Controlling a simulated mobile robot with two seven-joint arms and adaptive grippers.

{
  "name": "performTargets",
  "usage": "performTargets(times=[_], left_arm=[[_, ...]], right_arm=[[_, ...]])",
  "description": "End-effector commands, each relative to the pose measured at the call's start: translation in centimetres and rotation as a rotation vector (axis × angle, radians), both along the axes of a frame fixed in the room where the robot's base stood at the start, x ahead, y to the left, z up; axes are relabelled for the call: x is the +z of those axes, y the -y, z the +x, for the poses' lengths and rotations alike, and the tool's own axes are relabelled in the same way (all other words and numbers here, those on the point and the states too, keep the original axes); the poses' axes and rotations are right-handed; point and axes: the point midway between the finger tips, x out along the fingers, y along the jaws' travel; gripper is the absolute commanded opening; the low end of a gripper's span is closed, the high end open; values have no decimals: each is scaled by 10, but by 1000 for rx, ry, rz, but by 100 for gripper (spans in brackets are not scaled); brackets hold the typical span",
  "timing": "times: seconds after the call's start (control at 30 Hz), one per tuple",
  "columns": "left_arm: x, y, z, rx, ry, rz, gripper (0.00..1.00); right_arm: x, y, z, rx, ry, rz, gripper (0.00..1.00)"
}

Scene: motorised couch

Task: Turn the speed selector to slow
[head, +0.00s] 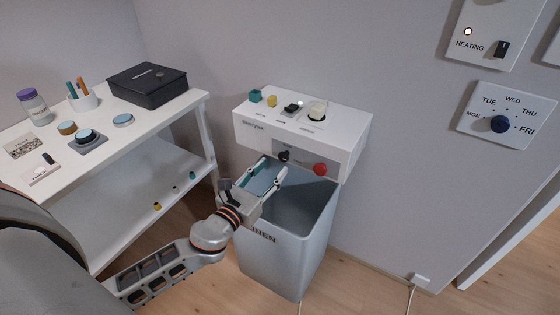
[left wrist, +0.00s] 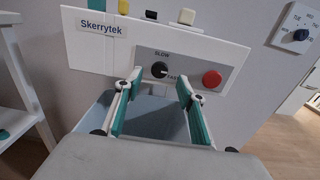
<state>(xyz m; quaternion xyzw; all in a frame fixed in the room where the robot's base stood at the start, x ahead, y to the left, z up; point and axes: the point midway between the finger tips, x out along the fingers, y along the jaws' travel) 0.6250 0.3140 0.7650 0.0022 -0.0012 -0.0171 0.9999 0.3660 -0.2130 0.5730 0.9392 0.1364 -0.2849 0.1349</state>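The speed selector is a small black knob (left wrist: 158,69) on the grey front panel of the white Skerrytek box (left wrist: 100,50). SLOW is printed above it and FAST at its lower right. Its pale mark appears to point right, towards FAST. In the head view the knob (head: 284,156) sits just beyond my left gripper (head: 266,171). That gripper is open and empty, its two fingers pointing at the panel. In the left wrist view the fingertips (left wrist: 160,82) frame the knob from just below and in front, apparently not touching it. My right gripper is not in view.
A red button (head: 320,169) is right of the knob. A grey linen bin (head: 285,235) stands under the box and my gripper. A white shelf table (head: 60,185) with small items is at left. A day dial panel (head: 505,118) is on the wall at right.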

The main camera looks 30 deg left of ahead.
Motion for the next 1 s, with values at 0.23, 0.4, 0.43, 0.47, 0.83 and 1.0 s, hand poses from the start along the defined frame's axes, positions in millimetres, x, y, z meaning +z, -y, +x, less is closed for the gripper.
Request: performTargets(times=[0.23,0.4,0.43,0.47,0.83,1.0], left_arm=[[-1,1,36,1,-1,-3,39],[-1,2,50,0,-2,-3,39],[-1,2,51,0,-2,-4,39],[-1,2,52,0,-3,-4,39],[-1,2,53,0,-3,-4,19],[-1,2,53,0,-3,-4,2]], right_arm=[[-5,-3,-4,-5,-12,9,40],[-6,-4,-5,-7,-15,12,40],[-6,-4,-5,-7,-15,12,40],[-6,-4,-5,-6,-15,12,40],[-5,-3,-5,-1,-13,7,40],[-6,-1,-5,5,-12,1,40]])
